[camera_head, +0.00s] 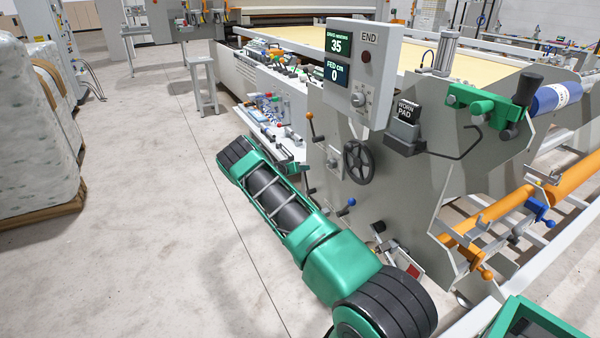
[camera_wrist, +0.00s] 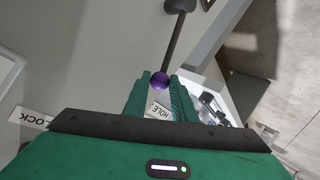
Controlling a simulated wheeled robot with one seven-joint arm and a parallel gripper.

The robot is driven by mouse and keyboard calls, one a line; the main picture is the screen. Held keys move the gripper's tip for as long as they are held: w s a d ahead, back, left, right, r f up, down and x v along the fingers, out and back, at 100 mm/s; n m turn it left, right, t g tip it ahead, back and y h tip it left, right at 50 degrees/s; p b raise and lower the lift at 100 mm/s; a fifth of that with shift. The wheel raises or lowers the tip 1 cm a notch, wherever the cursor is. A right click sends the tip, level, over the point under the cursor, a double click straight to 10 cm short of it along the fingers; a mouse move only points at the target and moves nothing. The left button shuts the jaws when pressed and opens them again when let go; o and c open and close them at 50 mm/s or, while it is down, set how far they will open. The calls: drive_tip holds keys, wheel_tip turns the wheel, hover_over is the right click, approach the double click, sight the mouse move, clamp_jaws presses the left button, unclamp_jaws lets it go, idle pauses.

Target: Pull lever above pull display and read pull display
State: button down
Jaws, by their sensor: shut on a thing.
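In the wrist view, my gripper (camera_wrist: 161,88) is shut on a purple ball knob (camera_wrist: 160,80), which sits between the fingertips. The knob is on the end of a dark lever rod (camera_wrist: 175,40) that runs up to a pivot at the top of the picture. I cannot make out a display marked as pull.
Orange rollers (camera_head: 560,190) are at right. Wrapped bales (camera_head: 40,130) stand at left, with clear floor (camera_head: 165,200) between.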

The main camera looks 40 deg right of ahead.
drive_tip(key=c, duration=1.5)
unclamp_jaws()
drive_tip(key=shift+o, duration=0.2)
drive_tip(key=shift+a, duration=0.15)
drive_tip(key=v, duration=1)
drive_tip(key=shift+a, duration=0.25)
drive_tip(key=shift+r, duration=0.2)
